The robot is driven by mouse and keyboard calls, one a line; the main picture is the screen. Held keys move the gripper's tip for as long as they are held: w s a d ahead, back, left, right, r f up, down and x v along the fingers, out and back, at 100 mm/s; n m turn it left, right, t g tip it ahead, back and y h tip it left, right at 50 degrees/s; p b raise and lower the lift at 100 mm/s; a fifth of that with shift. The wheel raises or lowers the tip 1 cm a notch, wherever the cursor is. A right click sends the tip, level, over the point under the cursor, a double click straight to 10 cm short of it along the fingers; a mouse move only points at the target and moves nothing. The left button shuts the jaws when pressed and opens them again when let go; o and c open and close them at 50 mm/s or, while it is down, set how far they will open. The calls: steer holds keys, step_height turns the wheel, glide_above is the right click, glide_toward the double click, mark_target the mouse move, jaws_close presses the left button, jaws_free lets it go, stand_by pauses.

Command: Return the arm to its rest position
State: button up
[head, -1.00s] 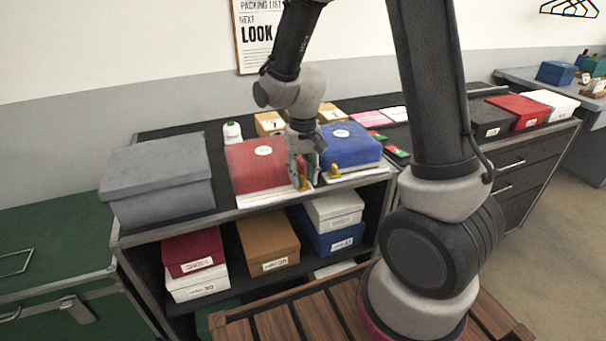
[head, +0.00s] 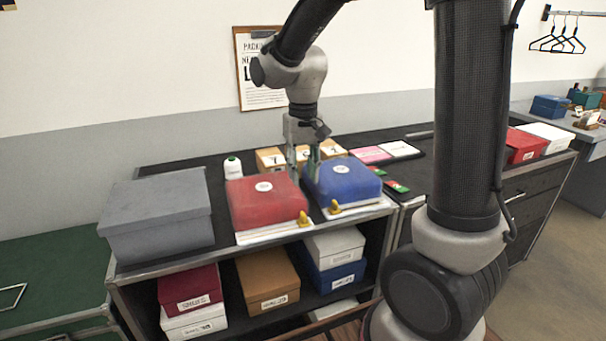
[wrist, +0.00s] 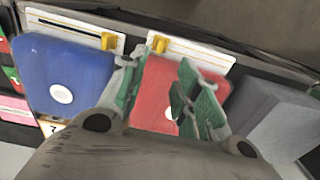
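My gripper (head: 305,165) hangs fingers-down above the counter, over the gap between a red box (head: 262,203) and a blue box (head: 345,184). In the wrist view, my gripper (wrist: 160,95) has its green-padded fingers apart with nothing between them. The red box (wrist: 165,90) lies beyond the fingers there, and the blue box (wrist: 60,75) is to the left. Each box carries a round white label and sits on a white board with a yellow piece at its front. My arm rises from the gripper towards the top of the head view.
A large grey box (head: 157,215) stands left on the counter, beside a white bottle (head: 232,168). Small numbered boxes (head: 270,158) stand behind. Shoe-type boxes (head: 267,280) fill the shelf below. A clipboard poster (head: 262,85) hangs on the wall. Air above the counter is clear.

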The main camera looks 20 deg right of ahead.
steer(key=s+d+r+t, duration=0.2)
steer(key=s+d+r, duration=0.3)
steer(key=s, duration=0.4)
steer(key=s+d+r+t, duration=0.2)
steer(key=s+d+r, duration=0.3)
steer(key=s, duration=0.5)
steer(key=shift+d+n, duration=0.3)
steer(key=shift+d, duration=0.2)
